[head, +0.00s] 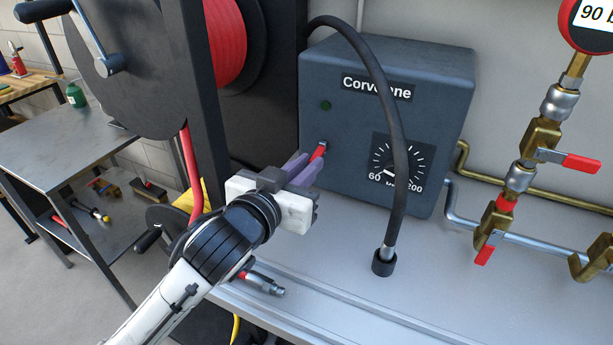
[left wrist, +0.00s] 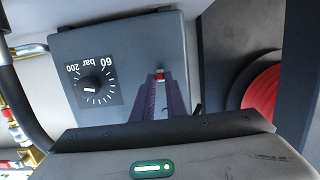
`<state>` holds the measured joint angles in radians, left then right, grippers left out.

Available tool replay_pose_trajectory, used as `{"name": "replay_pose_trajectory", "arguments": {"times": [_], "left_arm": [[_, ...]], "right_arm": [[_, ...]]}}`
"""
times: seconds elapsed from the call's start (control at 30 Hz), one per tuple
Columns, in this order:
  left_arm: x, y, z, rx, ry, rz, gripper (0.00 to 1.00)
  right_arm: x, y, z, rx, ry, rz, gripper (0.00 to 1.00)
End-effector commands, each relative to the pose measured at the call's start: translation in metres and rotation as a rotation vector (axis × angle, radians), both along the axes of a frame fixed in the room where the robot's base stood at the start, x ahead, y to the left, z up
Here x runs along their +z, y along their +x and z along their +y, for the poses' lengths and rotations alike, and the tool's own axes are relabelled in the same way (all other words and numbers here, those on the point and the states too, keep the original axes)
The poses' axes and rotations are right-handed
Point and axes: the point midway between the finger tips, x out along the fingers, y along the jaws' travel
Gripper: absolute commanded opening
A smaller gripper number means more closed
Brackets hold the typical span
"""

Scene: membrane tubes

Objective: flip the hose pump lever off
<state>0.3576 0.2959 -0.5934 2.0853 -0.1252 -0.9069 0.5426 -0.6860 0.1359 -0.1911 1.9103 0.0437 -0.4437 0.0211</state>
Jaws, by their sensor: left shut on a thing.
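The hose pump is a dark grey box (head: 350,120) with a dial (head: 397,165) on its front. Its small red lever (head: 319,150) sticks out from the left part of the front face, below a dark green round spot. My left gripper (head: 308,163) is at the lever, with its purple fingers shut on it. In the left wrist view the red lever tip (left wrist: 159,76) shows between the ends of the two fingers, and the pump box (left wrist: 125,50) appears turned over. The fingers hide part of the lever. My right gripper is not in view.
A black hose (head: 385,90) arches in front of the pump down to the bench. Brass pipes with red-handled valves (head: 580,163) stand at the right. A red hose reel (head: 225,40) and dark post are close to my left arm. A metal fitting (head: 265,284) lies on the bench.

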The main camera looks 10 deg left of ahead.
Motion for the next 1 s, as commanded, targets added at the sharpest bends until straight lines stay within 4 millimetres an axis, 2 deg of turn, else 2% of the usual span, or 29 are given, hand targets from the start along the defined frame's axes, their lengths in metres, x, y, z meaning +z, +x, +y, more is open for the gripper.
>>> {"name": "replay_pose_trajectory", "arguments": {"times": [0.07, 0.4, 0.43, 0.53, 0.83, 1.0], "left_arm": [[-0.005, -0.001, 0.000, -0.001, -0.006, -0.016, 0.00], [-0.003, -0.001, 0.000, 0.000, -0.006, -0.023, 0.00], [-0.003, -0.001, 0.000, 0.000, -0.006, -0.023, 0.16], [-0.003, -0.001, 0.000, 0.000, -0.006, -0.023, 0.31], [-0.002, -0.002, 0.001, 0.000, -0.007, -0.024, 0.31], [0.000, -0.017, 0.006, -0.001, -0.007, -0.025, 0.31]], "right_arm": [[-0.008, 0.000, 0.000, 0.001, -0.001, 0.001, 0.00], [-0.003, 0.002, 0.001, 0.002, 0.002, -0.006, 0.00], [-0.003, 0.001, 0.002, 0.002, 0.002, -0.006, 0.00], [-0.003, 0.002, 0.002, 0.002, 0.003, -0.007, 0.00], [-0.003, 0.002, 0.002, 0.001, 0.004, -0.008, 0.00], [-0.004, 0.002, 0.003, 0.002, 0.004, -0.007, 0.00]]}}
